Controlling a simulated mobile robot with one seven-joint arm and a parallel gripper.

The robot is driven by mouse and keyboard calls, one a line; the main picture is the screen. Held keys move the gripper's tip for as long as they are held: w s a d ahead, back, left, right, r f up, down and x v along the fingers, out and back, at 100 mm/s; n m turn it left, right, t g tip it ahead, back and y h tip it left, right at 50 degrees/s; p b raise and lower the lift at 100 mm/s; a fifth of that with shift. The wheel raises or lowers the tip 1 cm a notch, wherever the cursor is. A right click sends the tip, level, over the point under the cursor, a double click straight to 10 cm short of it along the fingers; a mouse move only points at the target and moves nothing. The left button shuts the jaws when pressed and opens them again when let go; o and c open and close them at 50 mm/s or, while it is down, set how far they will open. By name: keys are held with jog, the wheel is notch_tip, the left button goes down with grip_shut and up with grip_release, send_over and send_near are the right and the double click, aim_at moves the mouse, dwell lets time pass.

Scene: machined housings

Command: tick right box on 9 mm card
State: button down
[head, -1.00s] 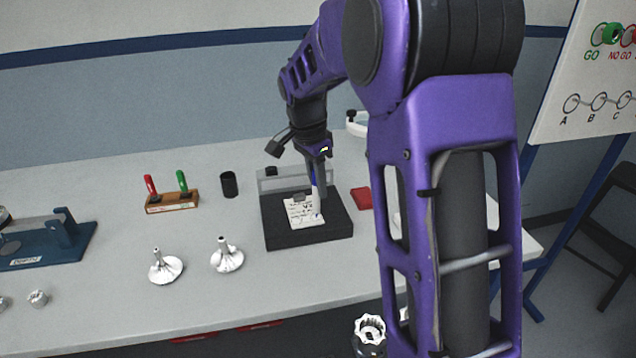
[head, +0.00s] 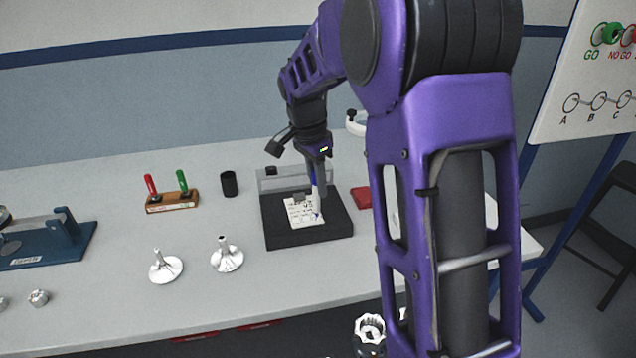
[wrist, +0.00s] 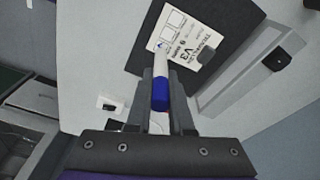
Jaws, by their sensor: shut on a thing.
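The white card (head: 303,213) lies on a dark block (head: 280,236). In the wrist view the card (wrist: 193,33) carries printed text and a row of outlined boxes. A blue mark shows at the end box nearest the marker. My gripper (head: 318,188) is above the card's right side, shut on a marker (wrist: 160,92). The marker has a white barrel and a blue part between the jaws. Its tip points down at the card by the blue mark; whether it touches is unclear. A small grey clip (wrist: 207,57) sits at the card's edge. I cannot read 9 mm.
A clear upright plate stands at the block's back. A red pad (head: 362,198) lies to its right. A black cup (head: 229,184), a wooden stand (head: 172,204) with red and green handles, and two metal parts (head: 227,256) stand left.

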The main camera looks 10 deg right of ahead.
jog(key=shift+r+p, duration=2.7)
jog(key=shift+r, duration=0.85)
jog(key=shift+f, duration=0.1)
